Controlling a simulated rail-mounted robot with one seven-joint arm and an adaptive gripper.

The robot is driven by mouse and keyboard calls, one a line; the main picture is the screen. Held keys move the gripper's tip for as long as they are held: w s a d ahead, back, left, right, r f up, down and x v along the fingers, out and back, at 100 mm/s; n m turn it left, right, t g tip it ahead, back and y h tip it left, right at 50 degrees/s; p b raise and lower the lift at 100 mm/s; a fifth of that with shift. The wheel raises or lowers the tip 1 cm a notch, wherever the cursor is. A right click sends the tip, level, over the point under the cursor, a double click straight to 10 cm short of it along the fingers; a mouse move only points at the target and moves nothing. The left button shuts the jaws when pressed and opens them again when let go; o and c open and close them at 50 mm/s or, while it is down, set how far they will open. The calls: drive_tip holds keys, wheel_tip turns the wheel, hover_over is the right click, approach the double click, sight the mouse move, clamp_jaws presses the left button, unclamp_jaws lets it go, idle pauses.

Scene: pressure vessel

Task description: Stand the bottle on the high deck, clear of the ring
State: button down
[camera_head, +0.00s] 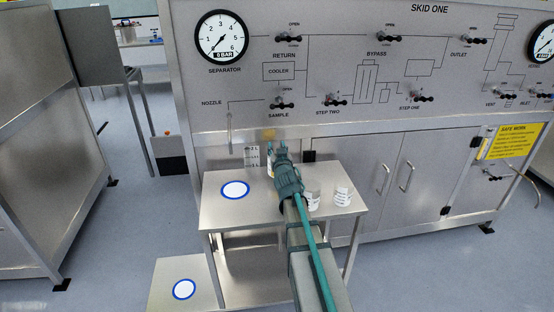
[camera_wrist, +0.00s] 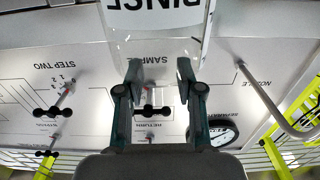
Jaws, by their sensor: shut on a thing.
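In the wrist view a clear bottle (camera_wrist: 155,45) with a white label reading RINSE, upside down in the picture, sits between the fingertips of my gripper (camera_wrist: 158,72). My gripper is shut on it. In the head view my gripper (camera_head: 277,150) is above the back of the high deck (camera_head: 230,215), a steel table; the bottle is mostly hidden behind the gripper there. A blue-edged white ring (camera_head: 235,189) lies on the left of the deck, left of my gripper. I cannot tell the gap between bottle and deck.
Two small marked containers, one (camera_head: 343,196) and another (camera_head: 314,200), stand on the deck to the right of my arm. A lower deck (camera_head: 160,275) with its own ring (camera_head: 184,289) is at front left. The nozzle (camera_head: 229,130) and valve panel (camera_head: 350,75) rise behind.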

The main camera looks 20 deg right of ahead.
drive_tip(key=shift+f+b, duration=1.05)
drive_tip(key=shift+f, duration=0.5)
drive_tip(key=shift+f, duration=0.2)
drive_tip(key=c, duration=0.7)
unclamp_jaws()
drive_tip(key=shift+r, duration=0.15)
drive_tip(key=shift+s+r, duration=0.1)
drive_tip(key=shift+s, duration=0.05)
drive_tip(key=v, duration=1.1)
drive_tip(key=shift+s+a, duration=0.15)
drive_tip(key=shift+s, duration=0.2)
